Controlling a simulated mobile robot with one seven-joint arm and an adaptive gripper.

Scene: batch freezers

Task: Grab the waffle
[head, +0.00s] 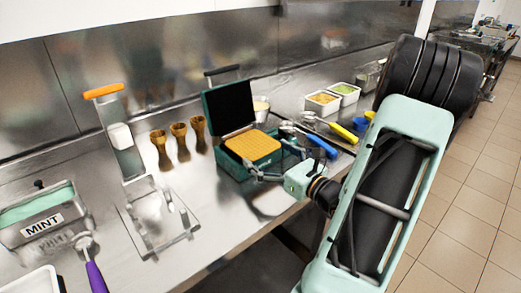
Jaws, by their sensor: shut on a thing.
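The waffle (253,147) is a golden-orange, gridded square. It is at the open dark green waffle maker (228,107), whose lid stands up behind it. My gripper (268,158) reaches in from the right and is shut on the waffle's near right side. The finger contact is small and partly hidden. I cannot tell whether the waffle is resting on the lower plate or raised a little above it.
Cones (179,142) stand in a holder left of the waffle maker. A clear stand with an orange handle (103,91) is farther left, near the MINT tub (42,222). Topping containers (322,102) and colored-handled scoops (343,132) lie to the right. The counter's front edge runs below my gripper.

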